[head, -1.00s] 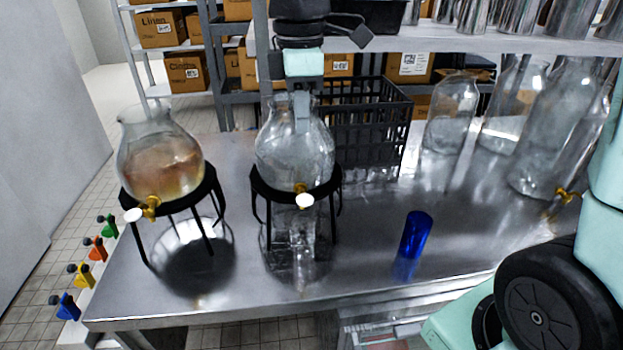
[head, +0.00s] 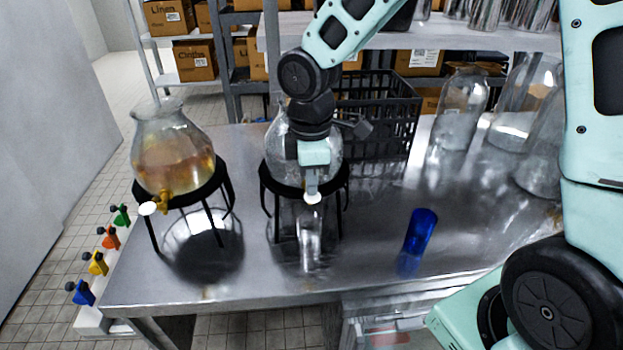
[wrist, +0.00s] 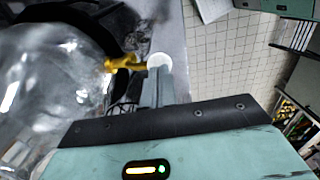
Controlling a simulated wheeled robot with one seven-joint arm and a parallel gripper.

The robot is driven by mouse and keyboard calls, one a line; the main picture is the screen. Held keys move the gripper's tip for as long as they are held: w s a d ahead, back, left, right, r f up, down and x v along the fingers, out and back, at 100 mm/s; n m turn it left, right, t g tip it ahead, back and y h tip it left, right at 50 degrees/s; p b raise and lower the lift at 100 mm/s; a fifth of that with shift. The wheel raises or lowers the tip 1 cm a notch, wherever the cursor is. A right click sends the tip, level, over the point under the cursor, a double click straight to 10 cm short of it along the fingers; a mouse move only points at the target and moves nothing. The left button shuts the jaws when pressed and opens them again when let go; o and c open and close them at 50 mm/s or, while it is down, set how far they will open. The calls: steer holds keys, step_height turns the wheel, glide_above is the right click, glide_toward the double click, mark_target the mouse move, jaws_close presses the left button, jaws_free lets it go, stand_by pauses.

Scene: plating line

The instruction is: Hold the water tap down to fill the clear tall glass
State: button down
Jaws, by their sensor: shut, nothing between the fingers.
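The clear water dispenser (head: 278,150) stands on a black stand, partly hidden behind my arm. Its tap has a brass body (wrist: 122,64) and a round white handle (head: 312,198). My gripper (head: 312,184) is shut and empty, pointing down with its fingertips right at the white handle. In the wrist view the fingertips (wrist: 158,82) overlap the edge of the white handle (wrist: 158,60); I cannot tell how hard they touch. The clear tall glass (head: 311,242) appears below the tap, faint against the shiny table. Its water level cannot be made out.
A second dispenser with amber drink (head: 175,160) stands to the left. A blue glass (head: 420,232) stands right on the steel table (head: 370,260). A black crate (head: 385,115) and large clear jars (head: 460,105) are behind. The front of the table is mostly free.

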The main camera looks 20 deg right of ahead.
steer(key=shift+f, duration=0.35)
steer(key=shift+f, duration=0.1)
